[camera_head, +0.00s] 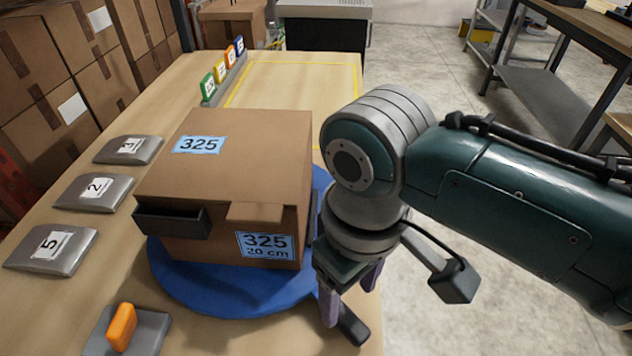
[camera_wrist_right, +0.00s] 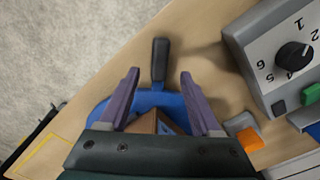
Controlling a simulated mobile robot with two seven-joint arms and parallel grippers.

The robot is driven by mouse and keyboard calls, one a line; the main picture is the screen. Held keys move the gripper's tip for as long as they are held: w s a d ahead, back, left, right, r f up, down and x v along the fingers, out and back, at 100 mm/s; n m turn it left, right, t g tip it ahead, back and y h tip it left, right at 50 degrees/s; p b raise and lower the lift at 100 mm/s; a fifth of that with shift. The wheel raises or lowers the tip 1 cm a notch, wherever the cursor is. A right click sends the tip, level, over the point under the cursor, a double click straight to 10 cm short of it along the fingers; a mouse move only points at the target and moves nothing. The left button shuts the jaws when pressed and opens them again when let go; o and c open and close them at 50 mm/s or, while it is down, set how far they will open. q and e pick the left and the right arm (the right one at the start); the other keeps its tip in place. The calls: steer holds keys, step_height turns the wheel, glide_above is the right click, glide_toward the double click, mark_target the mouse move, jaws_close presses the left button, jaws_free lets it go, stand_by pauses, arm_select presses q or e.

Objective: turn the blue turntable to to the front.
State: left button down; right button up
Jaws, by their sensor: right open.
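The round blue turntable (camera_head: 190,288) lies on the wooden table. It carries a brown box (camera_head: 240,165) labelled 325 and 20 cm. A short black handle (camera_head: 353,325) sticks out from the turntable's right front edge in the head view. My right gripper (camera_head: 350,292) is open and points down at this edge. In the right wrist view the handle (camera_wrist_right: 160,62) shows between the two purple fingers (camera_wrist_right: 159,76), with a gap on each side. The fingers hide part of the handle's root in the head view. My left gripper is not in view.
Grey plates (camera_head: 80,192) numbered 3, 2 and 5 line the left side. An orange knob (camera_head: 121,327) on a grey base stands at the front left. A numbered dial box (camera_wrist_right: 280,55) shows in the wrist view. Small coloured cards (camera_head: 223,72) stand behind the box.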

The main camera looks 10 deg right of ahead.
mark_target(347, 316)
step_height(347, 316, down, 6)
steer(key=shift+r+b, duration=0.25)
steer(key=shift+b, duration=0.6)
steer(key=c, duration=0.3)
jaws_close()
stand_by(0.5)
